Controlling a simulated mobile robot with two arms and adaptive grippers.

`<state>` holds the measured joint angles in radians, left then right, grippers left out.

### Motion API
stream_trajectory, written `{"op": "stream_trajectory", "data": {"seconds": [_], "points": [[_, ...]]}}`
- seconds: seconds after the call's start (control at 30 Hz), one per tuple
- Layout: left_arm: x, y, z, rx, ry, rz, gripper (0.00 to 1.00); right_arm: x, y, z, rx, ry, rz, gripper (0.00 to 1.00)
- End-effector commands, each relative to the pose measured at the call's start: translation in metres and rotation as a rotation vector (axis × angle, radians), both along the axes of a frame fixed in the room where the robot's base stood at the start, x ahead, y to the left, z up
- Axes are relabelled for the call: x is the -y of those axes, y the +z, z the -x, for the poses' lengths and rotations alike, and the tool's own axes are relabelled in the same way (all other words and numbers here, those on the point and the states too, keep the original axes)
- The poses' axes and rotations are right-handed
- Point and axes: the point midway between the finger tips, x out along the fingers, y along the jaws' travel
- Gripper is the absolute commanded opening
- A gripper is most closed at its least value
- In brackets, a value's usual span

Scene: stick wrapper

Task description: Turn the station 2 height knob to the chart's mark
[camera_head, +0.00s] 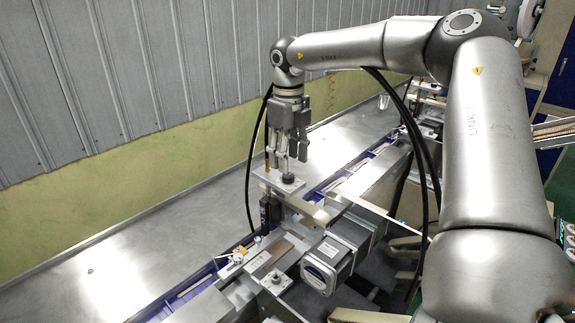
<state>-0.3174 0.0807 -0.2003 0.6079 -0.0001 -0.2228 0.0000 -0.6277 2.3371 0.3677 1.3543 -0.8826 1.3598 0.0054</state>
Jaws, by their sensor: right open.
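My right gripper (291,157) points straight down in the upper middle of the head view, its fingers apart and empty. Just below the fingertips, a small dark round knob (288,178) stands on a flat light plate (278,181) of the machine. The tips look slightly above the knob or level with its top; I cannot tell whether they touch it. Any marking on the knob is too small to read. No chart can be made out. My left gripper is not in view.
A second knob (276,278) sits on a nearer bracket. A motor (335,258) sticks out beside the blue rail (210,268). The metal table (110,270) to the left is mostly clear, up to the corrugated wall (130,70). Black cables hang around my arm.

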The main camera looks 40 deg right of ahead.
Motion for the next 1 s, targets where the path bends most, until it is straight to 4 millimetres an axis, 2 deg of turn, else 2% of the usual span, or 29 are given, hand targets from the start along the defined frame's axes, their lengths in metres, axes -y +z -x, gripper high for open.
{"op": "stream_trajectory", "data": {"seconds": [0.03,0.3,0.43,0.63,1.0], "points": [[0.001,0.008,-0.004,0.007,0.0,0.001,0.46,0.0,-0.007,0.001,-0.005,0.0,-0.002,0.48],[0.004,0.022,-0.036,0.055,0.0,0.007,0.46,0.0,-0.039,0.0,-0.001,0.0,0.0,0.48],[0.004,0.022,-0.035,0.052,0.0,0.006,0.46,0.0,-0.044,0.0,0.001,0.0,0.0,0.48],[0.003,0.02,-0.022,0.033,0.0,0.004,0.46,0.0,-0.044,0.0,0.001,0.0,0.0,0.48],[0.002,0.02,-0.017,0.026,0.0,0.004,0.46,0.0,-0.044,0.0,0.001,0.0,0.0,0.02]]}}
